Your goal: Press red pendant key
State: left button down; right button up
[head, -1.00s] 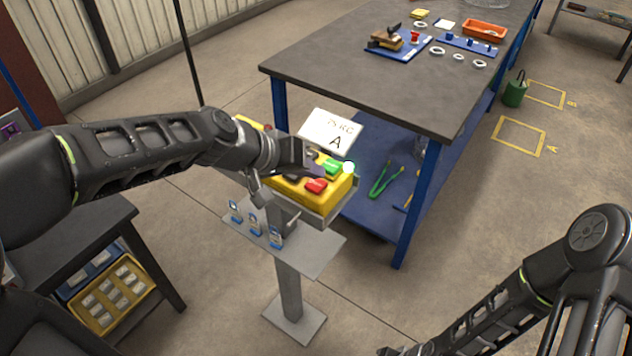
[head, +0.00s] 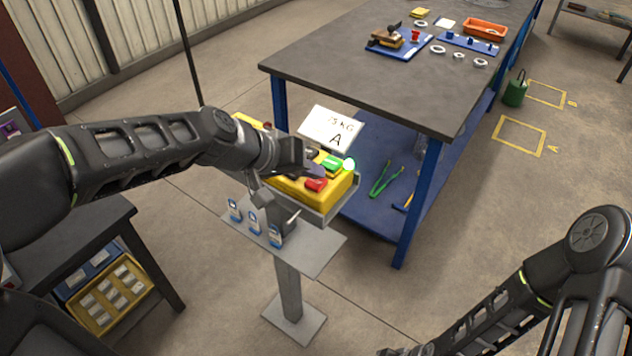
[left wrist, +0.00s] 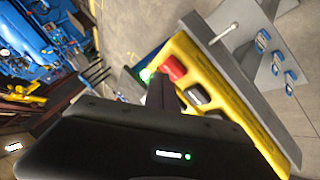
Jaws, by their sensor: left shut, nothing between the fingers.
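The yellow pendant (head: 340,194) sits in a grey holder on a stand. Its red key (head: 316,185) is on the near side, with a green key (head: 332,165) behind it and a glowing green lamp (head: 349,165) at the end. My left gripper (head: 322,174) is shut and empty, its tips over the pendant close beside the red key; I cannot tell whether they touch. In the left wrist view the red key (left wrist: 173,68) shows just beyond the dark fingers (left wrist: 160,92), with black keys (left wrist: 197,95) alongside.
A sign (head: 330,128) marked A stands behind the pendant. A small shelf (head: 315,258) with blue-and-white tags (head: 275,236) is below it. A large workbench (head: 385,85) stands behind, and a dark side table (head: 75,225) is at left.

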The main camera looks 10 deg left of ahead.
aim_at(312, 183)
pick_arm(q)
jog(key=shift+f+b, duration=0.5)
dwell(0.8)
jog(key=shift+r, duration=0.15)
jog(key=shift+r+p, duration=0.6)
jog(key=shift+r, duration=0.15)
jog(key=shift+r+p, duration=1.85)
jog(key=shift+r, duration=0.7)
